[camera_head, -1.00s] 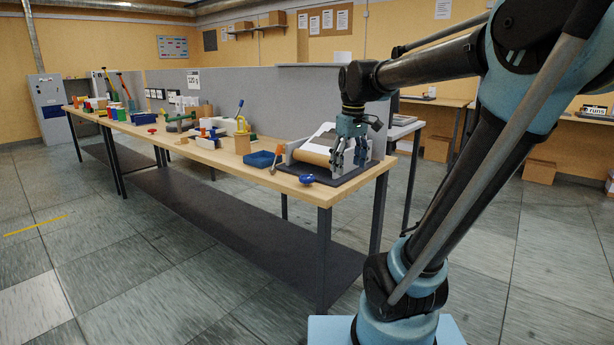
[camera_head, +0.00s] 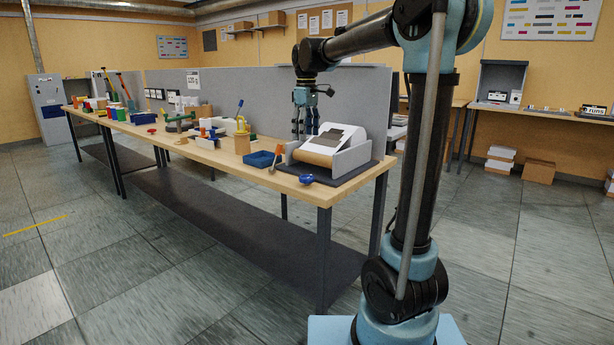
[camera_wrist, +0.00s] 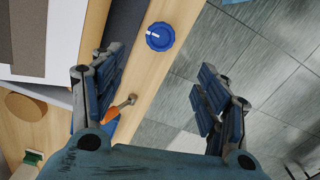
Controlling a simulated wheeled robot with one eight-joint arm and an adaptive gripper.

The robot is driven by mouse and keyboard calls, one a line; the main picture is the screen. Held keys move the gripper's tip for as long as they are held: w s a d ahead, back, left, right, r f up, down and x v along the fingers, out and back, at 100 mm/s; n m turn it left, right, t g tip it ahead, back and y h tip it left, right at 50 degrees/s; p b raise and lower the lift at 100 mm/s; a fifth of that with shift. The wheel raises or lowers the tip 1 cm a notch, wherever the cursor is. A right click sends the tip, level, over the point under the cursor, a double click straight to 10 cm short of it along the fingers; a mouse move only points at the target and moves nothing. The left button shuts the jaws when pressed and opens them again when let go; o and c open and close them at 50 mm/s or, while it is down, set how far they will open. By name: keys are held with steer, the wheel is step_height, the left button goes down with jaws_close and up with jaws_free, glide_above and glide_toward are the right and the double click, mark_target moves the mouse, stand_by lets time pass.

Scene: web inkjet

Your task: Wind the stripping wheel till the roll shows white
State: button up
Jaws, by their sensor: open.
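An orange-handled tool (camera_head: 277,156) and a blue tray (camera_head: 260,159) stand left of the roll. Several other items line the table (camera_head: 230,162) further left. A grey partition (camera_head: 240,92) runs along its back. The floor in front is clear.

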mark_target(306, 177)
step_height(306, 177, down, 16)
steer(key=shift+r, duration=0.2)
stand_by(0.4)
steer(key=c, duration=1.1)
